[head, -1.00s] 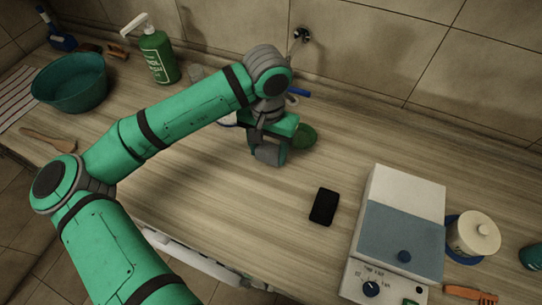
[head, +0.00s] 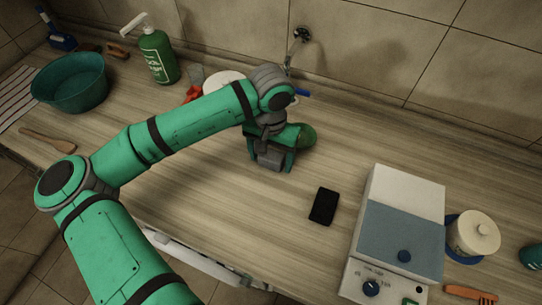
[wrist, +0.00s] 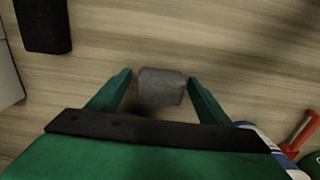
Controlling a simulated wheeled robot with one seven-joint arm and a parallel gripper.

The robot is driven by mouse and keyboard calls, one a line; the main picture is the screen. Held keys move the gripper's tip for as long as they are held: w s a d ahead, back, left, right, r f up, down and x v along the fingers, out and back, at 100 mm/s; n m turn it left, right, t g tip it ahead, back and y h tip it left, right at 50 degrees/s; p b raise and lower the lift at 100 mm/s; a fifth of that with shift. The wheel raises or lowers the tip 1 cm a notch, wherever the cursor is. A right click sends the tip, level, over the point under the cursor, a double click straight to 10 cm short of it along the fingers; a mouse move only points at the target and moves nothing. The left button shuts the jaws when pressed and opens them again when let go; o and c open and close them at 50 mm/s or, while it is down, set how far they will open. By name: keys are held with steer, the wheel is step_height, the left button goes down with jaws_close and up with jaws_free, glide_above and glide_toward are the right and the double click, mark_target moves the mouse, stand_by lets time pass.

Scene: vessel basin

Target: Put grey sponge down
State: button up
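The grey sponge (wrist: 160,87) is a small grey block between the two fingers of my gripper (wrist: 159,82) in the wrist view. Narrow gaps show between the sponge and the fingers, so my gripper looks open around it. In the head view my gripper (head: 272,161) points down at the wooden counter (head: 215,205), with the sponge (head: 269,160) low between its green fingers. The sponge appears to be at the counter surface; its underside is hidden.
A black block (head: 323,206) lies to the right, before a white and blue-grey appliance (head: 400,235). The counter's front middle is clear.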

mark_target(271, 156)
steer(key=shift+r, duration=0.15)
step_height(271, 156, up, 12)
stand_by(0.6)
stand_by(0.5)
